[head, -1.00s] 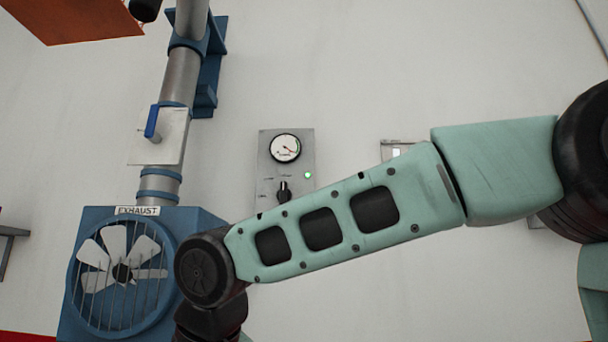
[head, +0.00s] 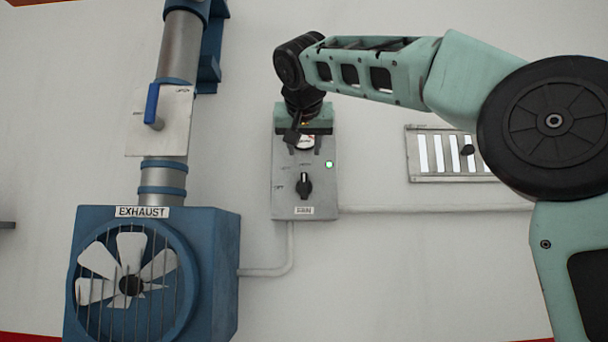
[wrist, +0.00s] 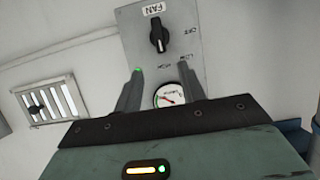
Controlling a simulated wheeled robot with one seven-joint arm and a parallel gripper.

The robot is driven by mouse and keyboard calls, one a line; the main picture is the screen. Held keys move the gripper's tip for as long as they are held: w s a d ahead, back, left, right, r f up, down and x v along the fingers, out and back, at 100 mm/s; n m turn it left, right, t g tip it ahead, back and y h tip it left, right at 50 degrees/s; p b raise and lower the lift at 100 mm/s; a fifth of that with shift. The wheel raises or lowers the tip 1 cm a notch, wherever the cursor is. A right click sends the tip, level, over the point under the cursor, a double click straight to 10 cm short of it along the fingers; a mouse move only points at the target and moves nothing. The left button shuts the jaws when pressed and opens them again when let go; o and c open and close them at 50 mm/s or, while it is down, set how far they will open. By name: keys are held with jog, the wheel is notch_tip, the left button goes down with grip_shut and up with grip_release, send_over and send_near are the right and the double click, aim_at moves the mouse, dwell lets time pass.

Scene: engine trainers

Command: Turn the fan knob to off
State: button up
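The fan knob (head: 304,185) is a black pointer knob on a grey control panel (head: 283,205) labelled FAN. Its white mark points about straight up in the head view, away from the OFF label at its left. The knob also shows in the wrist view (wrist: 159,36), with OFF beside it. A green light (head: 329,164) is lit on the panel. My gripper (head: 304,148) is in front of the panel's upper part, over the gauge. In the wrist view my gripper (wrist: 157,76) has its two fingers apart with nothing between them, short of the knob.
The blue exhaust fan box (head: 220,270) stands at left, with a pipe and blue-handled lever (head: 152,104) above it. A slotted wall plate with a black slider (head: 467,150) is to the right. Conduits run from the panel.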

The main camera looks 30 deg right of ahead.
aim_at(304, 179)
jog(key=p+x, duration=0.3)
jog(key=x, duration=0.9)
jog(key=shift+w+d+f+p, duration=0.1)
jog(key=shift+w+p, duration=0.05)
jog(key=shift+p, duration=0.15)
grip_shut()
